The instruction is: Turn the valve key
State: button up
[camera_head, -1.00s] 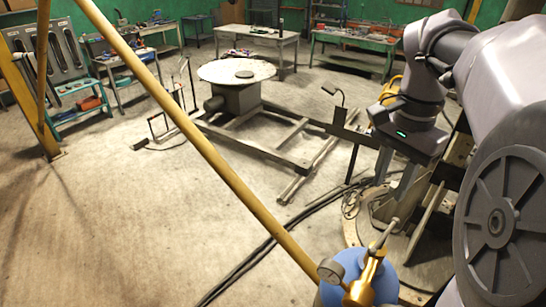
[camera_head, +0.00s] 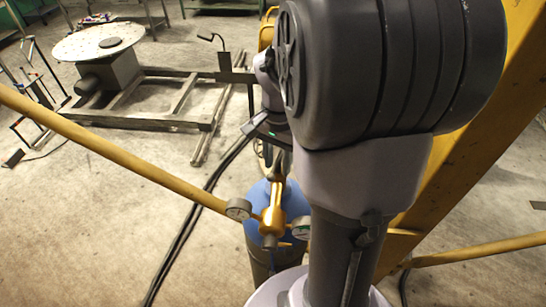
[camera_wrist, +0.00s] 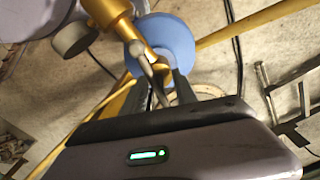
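The valve key (camera_wrist: 146,62) is a slim grey bar on the brass valve (camera_head: 272,215) at the top of a blue cylinder (camera_head: 255,192). In the wrist view, the brass valve fitting (camera_wrist: 122,18) and blue cylinder top (camera_wrist: 172,38) lie just beyond the fingers. My gripper (camera_wrist: 165,82) points at the key, and the key's near end reaches between the two dark fingers. The fingers stand apart, with no clear grip on the key visible. In the head view, my gripper (camera_head: 276,155) is small and partly hidden by my arm, just behind the valve.
Pressure gauges (camera_head: 238,209) flank the valve. A yellow pole (camera_head: 120,157) slants in from the left close to the cylinder. A round-topped table (camera_head: 85,45) and metal floor frame (camera_head: 150,120) stand farther back. Dark cables (camera_head: 195,215) cross the floor; open floor lies left.

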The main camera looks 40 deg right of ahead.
jog(key=shift+a, duration=0.1)
jog(key=shift+d, duration=0.3)
jog(key=c, duration=0.5)
grip_shut()
dwell(0.4)
jog(key=o, duration=0.5)
grip_release()
jog(key=shift+a, duration=0.2)
jog(key=shift+d, duration=0.1)
